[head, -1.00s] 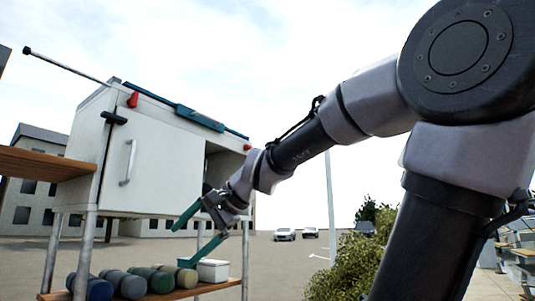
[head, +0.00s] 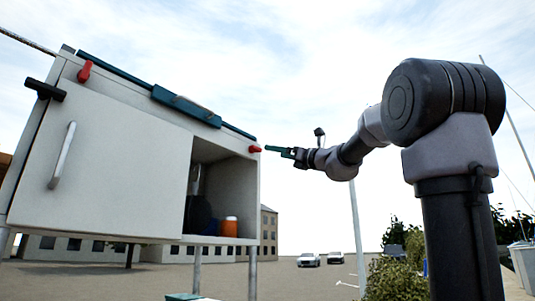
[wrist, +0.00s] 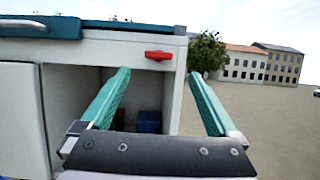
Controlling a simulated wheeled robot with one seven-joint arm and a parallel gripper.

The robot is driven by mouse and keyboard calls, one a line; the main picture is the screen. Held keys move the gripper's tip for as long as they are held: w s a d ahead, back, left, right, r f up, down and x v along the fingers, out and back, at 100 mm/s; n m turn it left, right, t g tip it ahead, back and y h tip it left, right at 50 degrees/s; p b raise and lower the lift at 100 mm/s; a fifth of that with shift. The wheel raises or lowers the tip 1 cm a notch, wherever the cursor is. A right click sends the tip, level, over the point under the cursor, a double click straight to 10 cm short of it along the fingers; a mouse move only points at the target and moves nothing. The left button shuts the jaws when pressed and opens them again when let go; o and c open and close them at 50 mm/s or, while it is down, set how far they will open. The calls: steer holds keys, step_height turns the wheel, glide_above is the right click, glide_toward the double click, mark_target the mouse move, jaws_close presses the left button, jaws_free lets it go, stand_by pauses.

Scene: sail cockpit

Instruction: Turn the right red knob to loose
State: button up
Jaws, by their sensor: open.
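The right red knob (head: 255,149) sits at the upper right corner of the white cabinet (head: 110,150). In the wrist view the right red knob (wrist: 159,55) lies roughly level, just under the cabinet's top edge, ahead of and between my fingers. My gripper (head: 272,149) has green fingers and points left at the knob in the head view. In the wrist view my gripper (wrist: 158,78) is open and empty, its fingers spread wide. I cannot tell from these views whether a fingertip touches the knob. A left red knob (head: 85,71) stands near the cabinet's upper left.
A sliding door (head: 105,160) with a handle covers the cabinet's left part. The open right part holds an orange container (head: 230,227) and dark items. A teal bar (head: 186,105) runs along the top edge.

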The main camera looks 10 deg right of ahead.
mark_target(258, 149)
steer(key=x, duration=1)
steer(key=shift+a, duration=0.1)
steer(key=c, duration=1.4)
